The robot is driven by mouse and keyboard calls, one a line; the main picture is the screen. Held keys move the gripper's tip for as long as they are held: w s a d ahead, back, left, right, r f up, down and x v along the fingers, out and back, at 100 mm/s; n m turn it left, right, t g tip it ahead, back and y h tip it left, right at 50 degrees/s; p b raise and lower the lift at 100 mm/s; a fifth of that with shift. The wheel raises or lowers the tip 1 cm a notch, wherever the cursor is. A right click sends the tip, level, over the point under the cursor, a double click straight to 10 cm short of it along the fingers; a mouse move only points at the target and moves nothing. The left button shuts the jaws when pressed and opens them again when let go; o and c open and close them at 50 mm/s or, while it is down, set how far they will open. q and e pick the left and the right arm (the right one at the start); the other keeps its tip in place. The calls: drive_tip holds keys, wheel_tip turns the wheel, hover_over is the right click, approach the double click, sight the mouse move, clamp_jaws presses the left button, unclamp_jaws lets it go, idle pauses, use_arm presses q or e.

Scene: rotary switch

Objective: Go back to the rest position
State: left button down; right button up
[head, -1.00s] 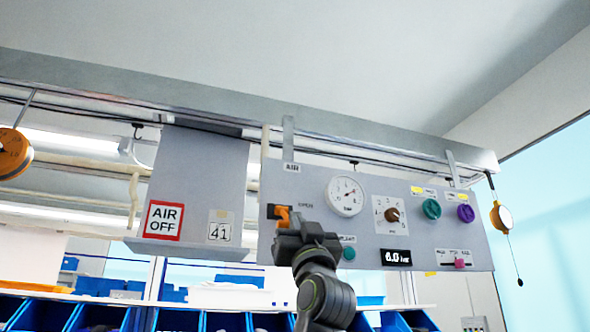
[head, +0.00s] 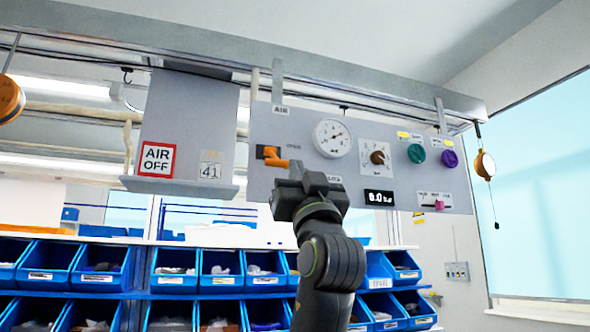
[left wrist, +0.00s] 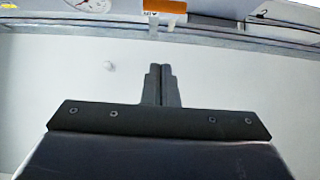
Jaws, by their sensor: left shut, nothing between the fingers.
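The orange rotary switch handle (head: 276,162) sits on the left part of the grey control panel (head: 350,193), pointing to the right. It also shows at the top edge of the left wrist view (left wrist: 165,6). My left gripper (head: 295,170) is just below and to the right of the handle in the head view and hides part of the panel behind it. In the left wrist view my left gripper (left wrist: 160,72) is shut and empty, its fingers together and apart from the handle. My right gripper is not in view.
The panel carries a gauge (head: 332,138), a brown knob (head: 378,157), a green knob (head: 416,153) and a purple knob (head: 449,158). An AIR OFF sign (head: 156,160) hangs at left. Blue bins (head: 100,263) fill the shelves below.

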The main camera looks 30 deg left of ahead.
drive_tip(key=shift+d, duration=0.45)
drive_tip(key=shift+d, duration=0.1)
